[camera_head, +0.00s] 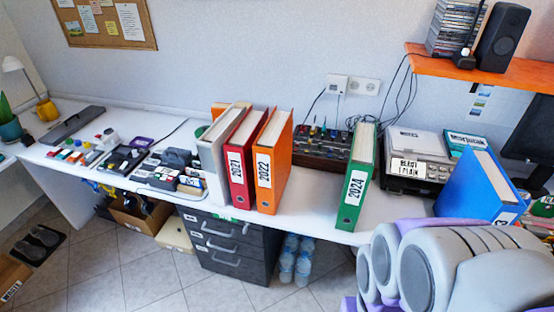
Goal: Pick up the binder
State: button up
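Several upright binders stand on the white desk (315,205). A light grey binder (212,160), a red binder (240,165) labelled 2021 and an orange binder (272,165) labelled 2022 stand close together near the middle. A green binder (357,178) labelled 2024 stands alone to their right, at the front edge. A blue binder (475,185) is further right, its lower right part cut off by my arm. My grey and purple arm fills the lower right corner. My gripper cannot be made out.
A wooden box (318,148) with knobs and cables sits behind the gap between the orange and green binders. A grey device (415,145) stands right of the green binder. An orange shelf (480,70) holds discs and a speaker (503,38). Dark drawers (232,245) stand below.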

aim_at(479, 187)
jog(key=k+l+z, duration=0.1)
jog(key=l+z, duration=0.75)
jog(key=z, duration=0.15)
